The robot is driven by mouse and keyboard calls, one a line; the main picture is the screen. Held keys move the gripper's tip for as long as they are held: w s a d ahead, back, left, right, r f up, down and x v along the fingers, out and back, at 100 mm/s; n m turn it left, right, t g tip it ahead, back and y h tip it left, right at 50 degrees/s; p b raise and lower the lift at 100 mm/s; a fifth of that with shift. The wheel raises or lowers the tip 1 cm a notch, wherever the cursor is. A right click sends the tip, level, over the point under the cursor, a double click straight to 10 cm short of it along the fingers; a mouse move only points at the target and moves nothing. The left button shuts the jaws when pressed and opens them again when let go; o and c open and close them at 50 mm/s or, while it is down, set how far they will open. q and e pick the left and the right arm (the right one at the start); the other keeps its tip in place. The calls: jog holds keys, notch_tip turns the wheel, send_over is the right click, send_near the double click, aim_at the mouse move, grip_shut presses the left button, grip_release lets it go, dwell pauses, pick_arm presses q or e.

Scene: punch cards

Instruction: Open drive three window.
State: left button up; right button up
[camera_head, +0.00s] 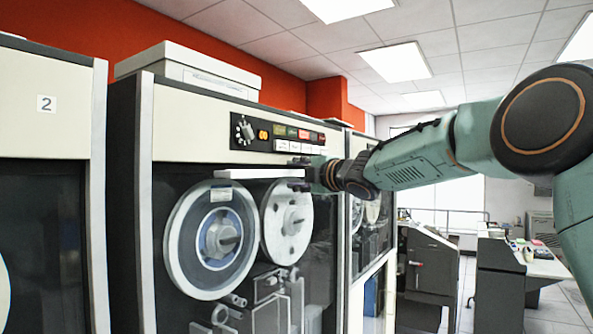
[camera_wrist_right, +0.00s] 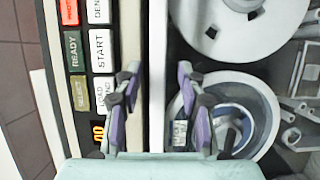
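The tape drive in the middle of the head view, right of the drive marked 2, has a dark see-through window (camera_head: 325,250) over two reels. No number shows on it. The window looks closed. A white horizontal handle bar (camera_head: 258,173) runs along its top, under the control panel. My right gripper (camera_head: 303,174) is at the right end of this bar. In the right wrist view the gripper's two fingers (camera_wrist_right: 158,72) are apart, with the white bar (camera_wrist_right: 157,40) between them. I cannot tell whether they touch it. My left gripper is not in view.
The control panel (camera_head: 280,136) with a knob and lit buttons sits just above the bar. The drive marked 2 (camera_head: 45,130) stands at left, another drive (camera_head: 372,215) to the right. A box (camera_head: 190,70) lies on top. Desks (camera_head: 500,270) stand further right beyond open floor.

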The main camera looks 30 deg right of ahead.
jog(key=shift+s+a+r, duration=0.25)
jog(key=shift+w+d+f, duration=0.2)
jog(key=shift+w+f, duration=0.05)
jog(key=shift+w, duration=0.15)
jog(key=c, duration=0.5)
jog(key=shift+s+a, duration=0.1)
grip_shut()
